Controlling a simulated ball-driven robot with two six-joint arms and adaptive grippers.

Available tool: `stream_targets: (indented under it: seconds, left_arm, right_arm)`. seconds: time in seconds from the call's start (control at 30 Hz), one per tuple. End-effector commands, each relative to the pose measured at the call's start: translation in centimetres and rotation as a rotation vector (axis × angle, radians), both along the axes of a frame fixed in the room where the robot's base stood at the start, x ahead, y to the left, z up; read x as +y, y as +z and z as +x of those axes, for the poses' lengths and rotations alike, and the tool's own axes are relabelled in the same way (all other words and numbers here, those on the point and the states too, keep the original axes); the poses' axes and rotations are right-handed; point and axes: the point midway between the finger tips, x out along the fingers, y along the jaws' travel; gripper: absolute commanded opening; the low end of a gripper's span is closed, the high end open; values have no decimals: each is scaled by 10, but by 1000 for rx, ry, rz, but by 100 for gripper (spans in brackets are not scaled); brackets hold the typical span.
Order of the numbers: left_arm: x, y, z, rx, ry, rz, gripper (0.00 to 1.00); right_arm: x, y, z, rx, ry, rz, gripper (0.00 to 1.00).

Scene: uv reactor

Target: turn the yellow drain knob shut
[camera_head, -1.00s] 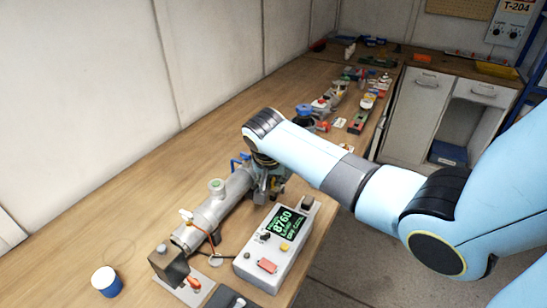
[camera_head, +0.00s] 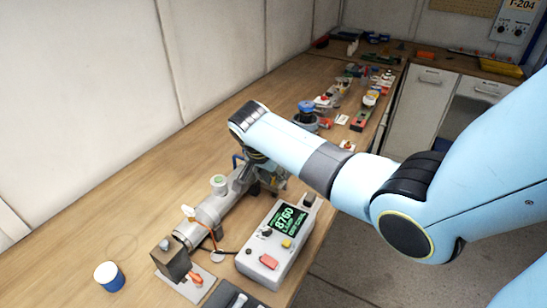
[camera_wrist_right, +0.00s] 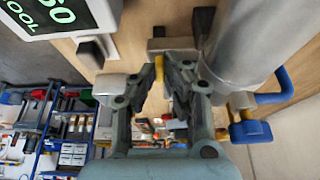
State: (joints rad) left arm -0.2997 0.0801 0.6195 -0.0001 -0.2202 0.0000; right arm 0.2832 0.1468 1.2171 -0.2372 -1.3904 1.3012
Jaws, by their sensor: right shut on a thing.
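The yellow drain knob (camera_wrist_right: 159,68) shows as a small yellow piece between the fingertips in the right wrist view. My right gripper (camera_wrist_right: 165,70) is shut on it, its fingers at either side. In the head view my right gripper (camera_head: 268,178) is at the far end of the grey reactor tube (camera_head: 212,210), partly hidden under my wrist. The knob cannot be made out there. The tube also fills the upper right of the wrist view (camera_wrist_right: 245,40). My left gripper is not in view.
A grey control box (camera_head: 262,262) with a green display stands right of the tube, close to my gripper. A blue handle (camera_wrist_right: 280,90) is beside the tube. A blue-and-white cup (camera_head: 109,277) stands at front left. Several small items line the bench behind; its left side is clear.

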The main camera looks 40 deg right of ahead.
Motion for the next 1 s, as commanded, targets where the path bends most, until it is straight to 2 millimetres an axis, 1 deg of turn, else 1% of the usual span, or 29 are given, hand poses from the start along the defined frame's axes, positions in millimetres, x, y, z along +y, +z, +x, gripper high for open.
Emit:
stream_targets:
  seconds: [0.17,0.2,0.33,0.37,0.6,0.7,0.77,0.87,1.0]
  left_arm:
    - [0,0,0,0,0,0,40]
    - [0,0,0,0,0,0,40]
    - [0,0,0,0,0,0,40]
    - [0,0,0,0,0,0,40]
    - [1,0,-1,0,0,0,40]
    - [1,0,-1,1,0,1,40]
    - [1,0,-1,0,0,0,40]
    - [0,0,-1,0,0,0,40]
    - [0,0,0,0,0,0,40]
  right_arm:
    - [-1,1,1,-4,-1,-1,0]
    - [-1,1,1,-4,-1,-1,13]
    - [-1,1,1,-3,0,-1,30]
    - [-1,1,1,-3,0,-1,32]
    - [0,1,0,-2,1,0,32]
    - [3,6,0,-3,1,0,32]
    - [6,14,0,-4,2,0,32]
    - [13,32,-2,-6,2,0,32]
    - [25,62,-5,-6,1,1,32]
